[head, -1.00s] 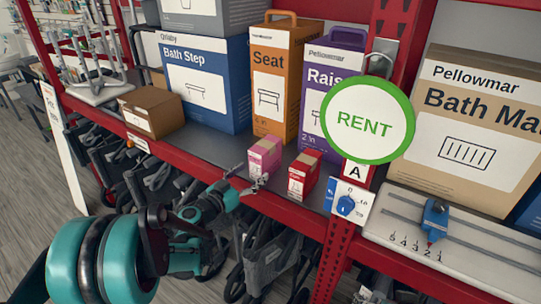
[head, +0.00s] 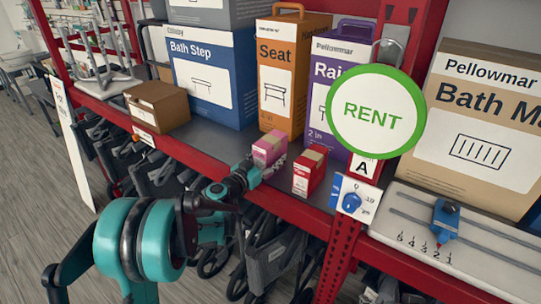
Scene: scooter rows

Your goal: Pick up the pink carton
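The pink carton (head: 268,149) stands near the front edge of the red-edged shelf, left of a red carton (head: 309,172). My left gripper (head: 270,169) reaches up from the lower left, and its fingertips are at the carton's lower front. The fingers are small and overlap the carton's lower part, so I cannot tell whether they touch it or how far apart they are. The carton looks upright on the shelf. My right gripper is not in view.
A brown box (head: 158,107) stands to the left on the shelf. The orange Seat box (head: 290,75) and the purple box (head: 335,90) stand behind the cartons. A green-ringed RENT sign (head: 375,112) hangs at the right post. Wheeled equipment (head: 275,262) fills the space below.

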